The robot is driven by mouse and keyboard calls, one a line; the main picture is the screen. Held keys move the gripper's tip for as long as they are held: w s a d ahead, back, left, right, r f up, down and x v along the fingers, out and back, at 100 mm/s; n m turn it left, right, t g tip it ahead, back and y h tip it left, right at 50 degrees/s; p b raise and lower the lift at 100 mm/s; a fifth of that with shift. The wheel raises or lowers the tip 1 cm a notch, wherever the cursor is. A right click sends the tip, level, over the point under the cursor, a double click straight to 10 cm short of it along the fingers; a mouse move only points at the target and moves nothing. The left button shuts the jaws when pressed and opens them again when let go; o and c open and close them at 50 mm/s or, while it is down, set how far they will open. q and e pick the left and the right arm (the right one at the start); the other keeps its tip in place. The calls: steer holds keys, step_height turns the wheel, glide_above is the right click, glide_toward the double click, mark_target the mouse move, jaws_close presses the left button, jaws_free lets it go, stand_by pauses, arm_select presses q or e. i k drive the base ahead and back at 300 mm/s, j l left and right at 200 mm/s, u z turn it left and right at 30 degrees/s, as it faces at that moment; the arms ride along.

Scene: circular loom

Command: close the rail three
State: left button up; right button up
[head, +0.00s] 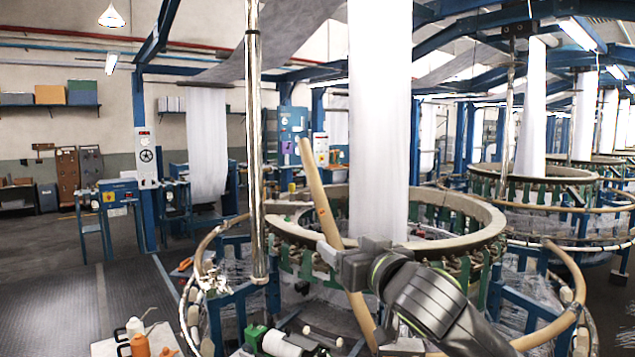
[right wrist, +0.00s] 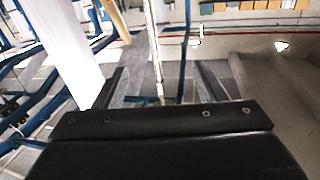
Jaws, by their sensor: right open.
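A tan curved rail (head: 319,195) stands tilted up in front of the loom ring (head: 460,238), its top end leaning left. Its lower part (head: 361,318) shows below my right gripper. My right gripper (head: 329,265) overlaps the middle of the rail in the head view. Its two fingers also show in the right wrist view (right wrist: 162,88), spread apart with no rail visible between them. A tan piece, likely the rail (right wrist: 112,18), shows there at the upper left. I cannot tell whether gripper and rail touch. Which rail is number three is not readable. My left gripper is out of view.
A shiny upright pole (head: 256,150) stands left of the rail. Another tan rail (head: 190,275) curves at the left, and one (head: 572,275) at the right. A white fabric column (head: 379,120) rises from the loom. Bottles (head: 138,343) stand at the lower left.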

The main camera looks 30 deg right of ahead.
mark_target(366, 324)
steer(key=i+l, duration=1.05)
steer(key=i, duration=0.1)
